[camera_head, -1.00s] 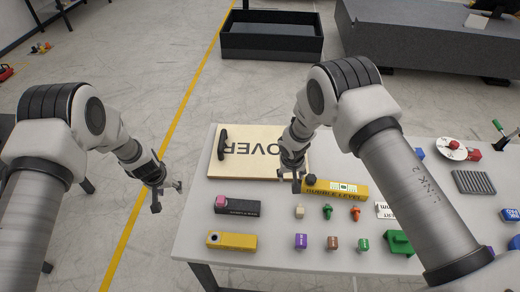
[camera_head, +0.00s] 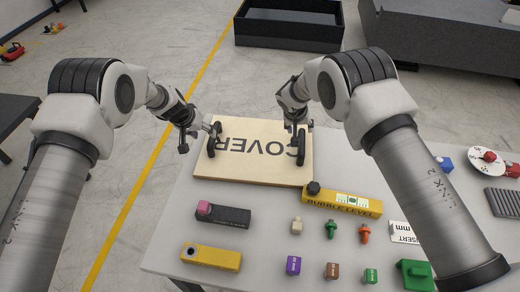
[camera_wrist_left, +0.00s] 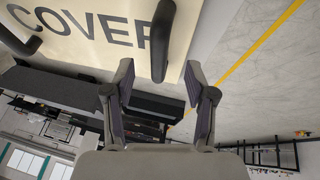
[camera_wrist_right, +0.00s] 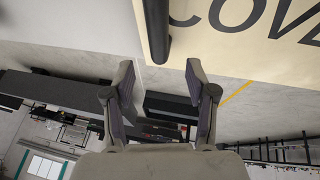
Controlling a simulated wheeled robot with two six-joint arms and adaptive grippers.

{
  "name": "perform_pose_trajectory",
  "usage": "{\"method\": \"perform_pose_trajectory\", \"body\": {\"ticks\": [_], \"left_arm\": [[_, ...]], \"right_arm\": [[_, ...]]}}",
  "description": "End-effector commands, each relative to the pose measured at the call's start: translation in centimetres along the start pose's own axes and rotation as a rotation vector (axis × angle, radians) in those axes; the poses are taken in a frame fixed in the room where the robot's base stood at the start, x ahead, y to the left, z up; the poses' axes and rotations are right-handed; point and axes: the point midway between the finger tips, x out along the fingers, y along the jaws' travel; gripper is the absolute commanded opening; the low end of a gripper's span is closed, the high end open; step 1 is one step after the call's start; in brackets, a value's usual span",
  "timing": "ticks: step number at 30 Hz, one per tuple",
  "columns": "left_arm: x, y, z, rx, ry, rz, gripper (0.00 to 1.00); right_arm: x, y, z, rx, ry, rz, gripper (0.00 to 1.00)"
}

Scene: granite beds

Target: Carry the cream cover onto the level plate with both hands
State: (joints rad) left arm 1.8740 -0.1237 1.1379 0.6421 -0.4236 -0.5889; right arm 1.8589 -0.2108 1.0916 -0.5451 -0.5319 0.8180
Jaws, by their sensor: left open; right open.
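The cream cover (camera_head: 260,171) is a flat board lettered COVER, lying on the light table, with a black bar handle near each side edge. My left gripper (camera_head: 197,139) is open just left of the left handle (camera_head: 214,140). In the left wrist view that handle (camera_wrist_left: 162,42) points down between the open fingertips (camera_wrist_left: 159,75). My right gripper (camera_head: 297,127) is open at the right handle (camera_head: 301,148). In the right wrist view the handle (camera_wrist_right: 155,30) lines up with the gap between the fingertips (camera_wrist_right: 159,75). I cannot pick out the level plate.
A yellow bubble level (camera_head: 330,199) lies close to the cover's near right corner. Black (camera_head: 231,217) and yellow (camera_head: 211,257) blocks and several small coloured pieces stand nearer me. A round white disc (camera_head: 490,168) is at the right. A black bin (camera_head: 288,24) stands beyond the table.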

Motion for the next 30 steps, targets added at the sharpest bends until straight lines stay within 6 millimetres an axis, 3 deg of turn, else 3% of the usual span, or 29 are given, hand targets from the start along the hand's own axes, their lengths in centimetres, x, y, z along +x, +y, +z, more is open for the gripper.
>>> {"method": "perform_pose_trajectory", "body": {"ticks": [8,21,30], "left_arm": [[0.4,0.0,0.0,0.001,-0.001,0.000,0.56],[6.9,0.1,0.0,0.001,-0.001,0.001,0.56],[7.7,0.0,0.0,0.000,0.000,-0.001,0.56]], "right_arm": [[0.4,0.0,0.0,0.000,-0.001,-0.001,0.56],[6.9,0.0,0.0,0.002,-0.001,-0.001,0.56],[7.7,0.1,0.0,0.000,-0.001,0.000,0.56]]}}
